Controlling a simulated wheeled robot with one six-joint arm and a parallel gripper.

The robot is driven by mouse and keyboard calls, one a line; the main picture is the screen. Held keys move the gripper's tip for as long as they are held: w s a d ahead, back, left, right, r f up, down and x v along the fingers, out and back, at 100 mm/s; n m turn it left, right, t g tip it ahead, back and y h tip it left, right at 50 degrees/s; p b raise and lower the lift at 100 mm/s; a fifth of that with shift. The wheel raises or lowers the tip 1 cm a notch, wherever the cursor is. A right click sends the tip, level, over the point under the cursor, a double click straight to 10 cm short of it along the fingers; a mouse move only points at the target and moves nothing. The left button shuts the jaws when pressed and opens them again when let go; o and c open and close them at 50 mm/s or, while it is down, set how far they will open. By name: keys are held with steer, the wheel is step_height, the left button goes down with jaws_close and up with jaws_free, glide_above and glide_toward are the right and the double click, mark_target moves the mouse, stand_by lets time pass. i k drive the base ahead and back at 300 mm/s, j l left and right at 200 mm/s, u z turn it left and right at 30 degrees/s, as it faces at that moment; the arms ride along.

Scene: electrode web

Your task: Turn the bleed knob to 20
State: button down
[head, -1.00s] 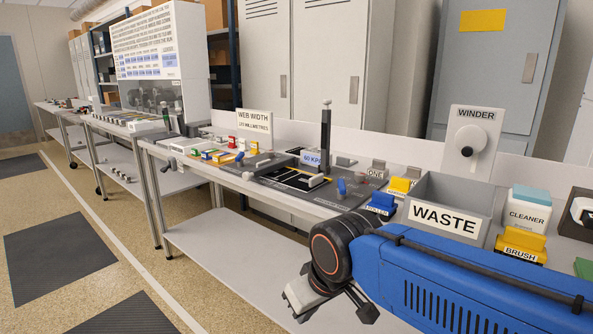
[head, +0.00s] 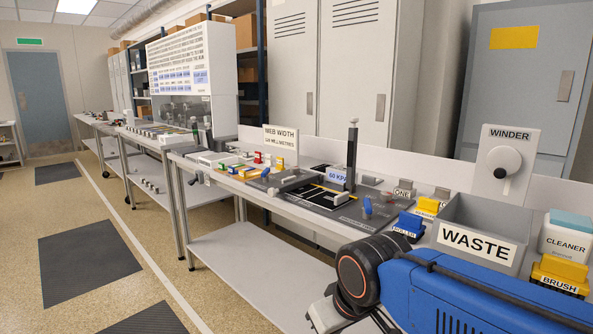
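I cannot make out a label naming the bleed knob. A blue knob-like part (head: 367,207) stands at the right of the dark plate (head: 325,203) on the bench. A smaller blue part (head: 265,172) sits further left on the same bench. My gripper (head: 345,322) hangs at the bottom edge, in front of the bench and well short of these knobs. It is partly cut off, and its finger opening is unclear.
The grey waste bin (head: 478,240), blue roller block (head: 408,226), yellow brush block (head: 560,272) and cleaner box (head: 566,236) crowd the right end. A 60 kPa sign (head: 338,177) and dark post (head: 352,150) rise mid-bench. The floor at left is open.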

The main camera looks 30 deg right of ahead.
mark_target(294, 169)
steer(key=k+j+z, duration=0.6)
steer(key=z, duration=0.3)
steer(key=i+j+z, duration=0.25)
steer(key=i+j, duration=0.2)
steer(key=j, duration=0.25)
steer(key=i+j+z, duration=0.15)
steer(key=j, duration=0.25)
steer(key=i+j+z, duration=0.1)
steer(key=i+j, duration=0.15)
steer(key=j, duration=0.15)
